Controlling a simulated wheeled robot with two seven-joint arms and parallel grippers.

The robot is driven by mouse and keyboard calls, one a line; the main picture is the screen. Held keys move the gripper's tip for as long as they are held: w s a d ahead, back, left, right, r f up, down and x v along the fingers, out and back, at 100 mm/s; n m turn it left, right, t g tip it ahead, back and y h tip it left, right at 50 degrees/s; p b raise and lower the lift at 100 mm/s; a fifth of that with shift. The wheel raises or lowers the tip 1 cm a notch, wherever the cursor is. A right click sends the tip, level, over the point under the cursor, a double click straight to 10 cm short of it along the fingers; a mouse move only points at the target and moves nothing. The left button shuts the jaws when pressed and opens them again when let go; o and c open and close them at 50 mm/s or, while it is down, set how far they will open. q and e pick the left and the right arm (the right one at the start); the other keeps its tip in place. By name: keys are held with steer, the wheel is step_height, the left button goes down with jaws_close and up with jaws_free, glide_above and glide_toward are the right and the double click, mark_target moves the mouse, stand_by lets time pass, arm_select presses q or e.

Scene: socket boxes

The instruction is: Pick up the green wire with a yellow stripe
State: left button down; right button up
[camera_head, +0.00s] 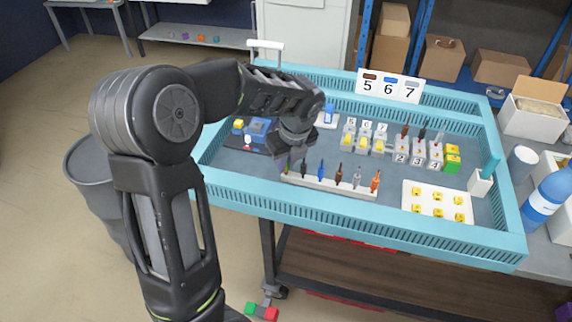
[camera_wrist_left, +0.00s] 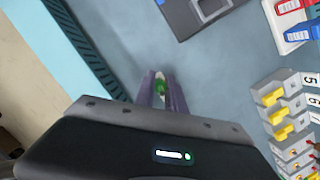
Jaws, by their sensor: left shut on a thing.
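My left gripper (camera_head: 291,157) points down over the left end of a white wire rack (camera_head: 330,186). In the left wrist view its two fingers (camera_wrist_left: 161,92) are shut on the green wire (camera_wrist_left: 160,86), which shows as a small green piece between them. The wire's lower part and any yellow stripe cannot be made out. In the head view the rack holds several other wires in a row, among them a blue one (camera_head: 321,171), a brown one (camera_head: 338,174) and an orange one (camera_head: 376,181). My right gripper is not in view.
A teal-rimmed tray table (camera_head: 385,232) surrounds everything. Socket boxes (camera_head: 362,145) stand behind the rack. A white board with yellow pieces (camera_head: 437,210) lies to the right. A dark device with a blue part (camera_head: 256,127) sits at left. A 5-6-7 sign (camera_head: 388,88) stands at the back.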

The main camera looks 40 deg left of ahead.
arm_select(q)
step_height(320, 180, up, 10)
stand_by(0.7)
stand_by(0.4)
steer(key=shift+w, duration=0.1)
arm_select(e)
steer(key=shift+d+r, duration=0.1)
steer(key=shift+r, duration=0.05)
